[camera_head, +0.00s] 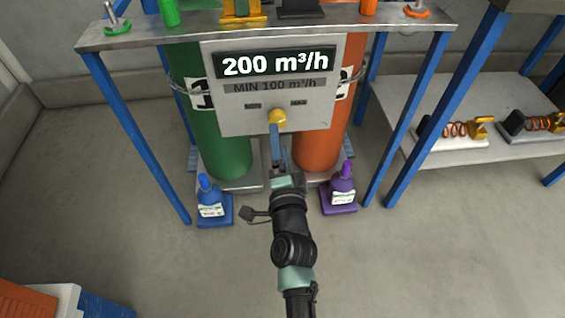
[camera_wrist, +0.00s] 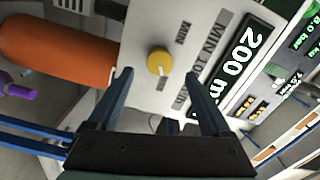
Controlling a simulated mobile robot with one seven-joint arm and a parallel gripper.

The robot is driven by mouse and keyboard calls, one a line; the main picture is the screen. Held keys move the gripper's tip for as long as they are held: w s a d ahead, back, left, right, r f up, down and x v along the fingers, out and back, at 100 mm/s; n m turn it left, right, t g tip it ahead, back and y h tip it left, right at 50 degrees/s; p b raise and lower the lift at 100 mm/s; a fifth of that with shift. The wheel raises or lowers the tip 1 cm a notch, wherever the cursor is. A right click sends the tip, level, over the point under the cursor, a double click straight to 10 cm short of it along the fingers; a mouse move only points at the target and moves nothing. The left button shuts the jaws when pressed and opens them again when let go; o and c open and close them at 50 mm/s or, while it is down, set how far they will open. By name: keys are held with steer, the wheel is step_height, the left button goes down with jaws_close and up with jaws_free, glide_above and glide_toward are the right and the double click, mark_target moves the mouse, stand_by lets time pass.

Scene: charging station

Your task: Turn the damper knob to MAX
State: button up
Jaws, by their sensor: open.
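The yellow damper knob (camera_head: 277,118) sits low on a grey panel (camera_head: 228,112), below the small MIN label on the left and MAX label on the right. The panel's display (camera_head: 275,63) reads 200 m³/h, with MIN 100 m³/h printed beneath. My gripper (camera_head: 277,137) is just below the knob in the head view, and its blue fingers partly overlap there. In the wrist view my gripper (camera_wrist: 159,76) is open, with the knob (camera_wrist: 159,62) visible between its spread fingertips. I see no finger touching it. The knob's pointer direction is too small to tell.
A green cylinder (camera_head: 210,150) and an orange cylinder (camera_head: 315,152) stand behind the panel in a blue-legged frame. A blue bottle (camera_head: 210,196) and a purple bottle (camera_head: 342,186) stand either side of my arm. A shelf (camera_head: 450,150) with spring devices is at the right.

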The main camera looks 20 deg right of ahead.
steer(key=v, duration=0.6)
steer(key=shift+s+p, duration=0.3)
steer(key=shift+a+r, duration=0.1)
steer(key=w+a+r+n+t+y+p, duration=0.1)
steer(key=w+a+r+n+t+y, duration=0.2)
steer(key=r, duration=0.8)
steer(key=a+r+n+t+p, duration=0.1)
steer(key=a+r+n, duration=0.3)
steer(key=r, duration=0.7)
steer(key=w+a+r+n+t+y, duration=0.1)
steer(key=w+a+r+n+y, duration=0.2)
steer(key=r, duration=0.7)
steer(key=s+a+r+n+t+p, duration=0.1)
steer(key=s+a+r+n+t, duration=0.15)
steer(key=s+r, duration=0.45)
steer(key=s+a+r+n+t+h+p, duration=0.1)
steer(key=s+r+n, duration=0.2)
steer(key=r, duration=0.7)
steer(key=s+a+r+n+t, duration=0.1)
steer(key=s+r+n+t, duration=0.15)
steer(key=s+r, duration=0.45)
step_height(320, 180, up, 40)
steer(key=w+g+p, duration=0.1)
steer(key=w+p, duration=0.1)
steer(key=p, duration=3.6)
steer(key=shift+a+f, duration=0.2)
steer(key=shift+w, duration=0.15)
